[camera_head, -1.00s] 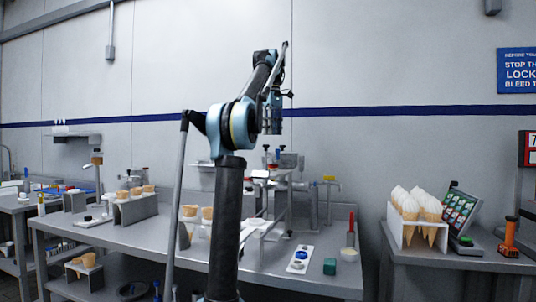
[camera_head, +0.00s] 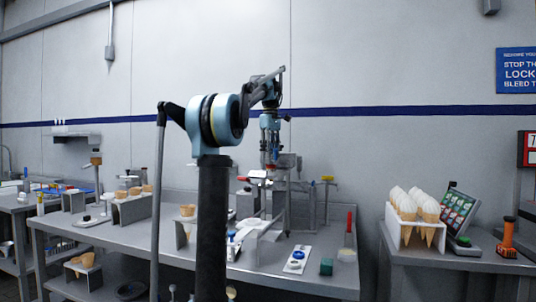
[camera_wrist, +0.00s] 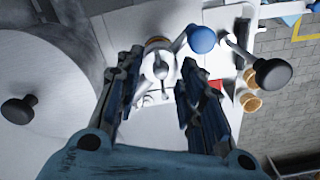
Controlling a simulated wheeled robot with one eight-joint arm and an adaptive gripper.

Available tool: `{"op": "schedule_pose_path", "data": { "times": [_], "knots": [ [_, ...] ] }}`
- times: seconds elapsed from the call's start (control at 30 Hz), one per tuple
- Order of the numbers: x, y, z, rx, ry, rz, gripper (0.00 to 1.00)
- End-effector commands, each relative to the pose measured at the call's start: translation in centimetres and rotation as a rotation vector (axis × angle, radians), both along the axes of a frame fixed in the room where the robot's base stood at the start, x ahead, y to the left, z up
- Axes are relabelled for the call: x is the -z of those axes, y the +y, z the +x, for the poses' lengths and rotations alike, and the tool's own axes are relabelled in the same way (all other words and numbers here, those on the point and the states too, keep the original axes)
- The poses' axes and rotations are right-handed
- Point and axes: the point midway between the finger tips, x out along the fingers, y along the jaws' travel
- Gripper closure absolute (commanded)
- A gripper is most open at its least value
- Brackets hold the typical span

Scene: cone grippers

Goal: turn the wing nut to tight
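My gripper (camera_head: 269,160) points down over the metal machine (camera_head: 283,166) on the steel table. In the wrist view my gripper (camera_wrist: 157,72) is open, with its two dark fingers apart. Between and just beyond the fingertips is a small grey metal fitting (camera_wrist: 160,68) on a pale round part, which looks like the wing nut. No finger visibly touches it. Its exact wing shape and how tight it sits cannot be told. In the head view the fitting is too small to make out.
In the wrist view a blue ball knob (camera_wrist: 201,38) and a black knob (camera_wrist: 272,72) stand close right of the fingers. A round lid with a black knob (camera_wrist: 18,109) lies left. A cone rack (camera_head: 392,226) stands on the right table.

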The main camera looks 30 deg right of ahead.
Motion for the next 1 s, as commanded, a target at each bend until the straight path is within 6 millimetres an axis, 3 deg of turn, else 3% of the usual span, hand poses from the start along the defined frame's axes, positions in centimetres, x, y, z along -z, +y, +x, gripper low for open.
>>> {"op": "schedule_pose_path", "data": {
  "times": [0.13,0.3,0.67,1.0],
  "knots": [
    [-0.02,-0.03,-0.02,0.0,0.0,0.0,0.64],
    [-0.03,-0.04,-0.04,0.001,0.0,0.0,1.0],
    [-0.05,-0.05,-0.06,0.023,0.0,0.0,1.0],
    [-0.05,-0.05,-0.08,0.21,0.0,0.0,1.0]
  ]
}}
